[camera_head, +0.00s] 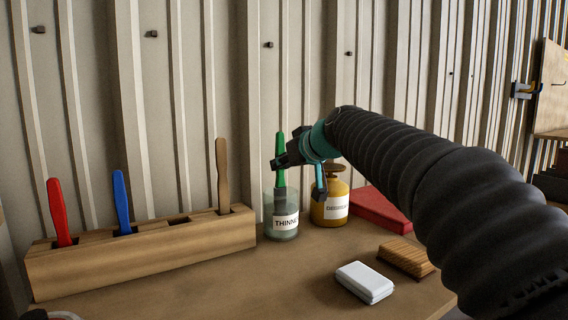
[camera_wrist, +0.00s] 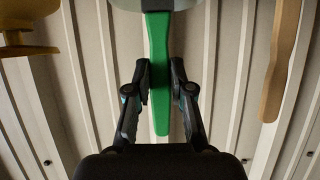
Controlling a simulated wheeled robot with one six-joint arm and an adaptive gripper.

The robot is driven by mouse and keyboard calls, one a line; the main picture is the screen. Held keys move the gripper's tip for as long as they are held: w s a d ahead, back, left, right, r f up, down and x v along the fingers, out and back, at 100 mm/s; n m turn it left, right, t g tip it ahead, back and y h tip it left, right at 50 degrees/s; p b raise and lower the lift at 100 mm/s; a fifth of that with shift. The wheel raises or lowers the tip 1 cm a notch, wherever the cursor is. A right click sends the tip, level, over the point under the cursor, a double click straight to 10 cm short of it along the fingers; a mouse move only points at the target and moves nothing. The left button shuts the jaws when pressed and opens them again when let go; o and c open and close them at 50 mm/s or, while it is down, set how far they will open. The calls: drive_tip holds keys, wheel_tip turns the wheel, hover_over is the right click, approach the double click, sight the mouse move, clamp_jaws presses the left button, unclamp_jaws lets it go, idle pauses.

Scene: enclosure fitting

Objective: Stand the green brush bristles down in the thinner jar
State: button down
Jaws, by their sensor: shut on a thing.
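The green brush (camera_head: 281,155) stands upright at the thinner jar (camera_head: 283,225), handle up, with its lower part inside or behind the jar's glass. Its bristles cannot be made out. My gripper (camera_head: 280,162) is shut on the green handle above the jar's rim. In the wrist view the green handle (camera_wrist: 160,75) runs between the two fingers of my gripper (camera_wrist: 160,75), and the jar (camera_wrist: 155,4) shows only as a pale edge at the top.
A wooden rack (camera_head: 150,250) at left holds a red brush (camera_head: 59,212), a blue brush (camera_head: 122,203) and a wooden-handled brush (camera_head: 223,178). A yellow jar (camera_head: 328,213) stands right of the thinner jar. A white block (camera_head: 364,281) and a brown brush-like block (camera_head: 406,257) lie in front.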

drive_tip(key=c, duration=0.9)
unclamp_jaws()
drive_tip(key=shift+c, duration=0.2)
drive_tip(key=v, duration=1.2)
drive_tip(key=shift+d, duration=0.1)
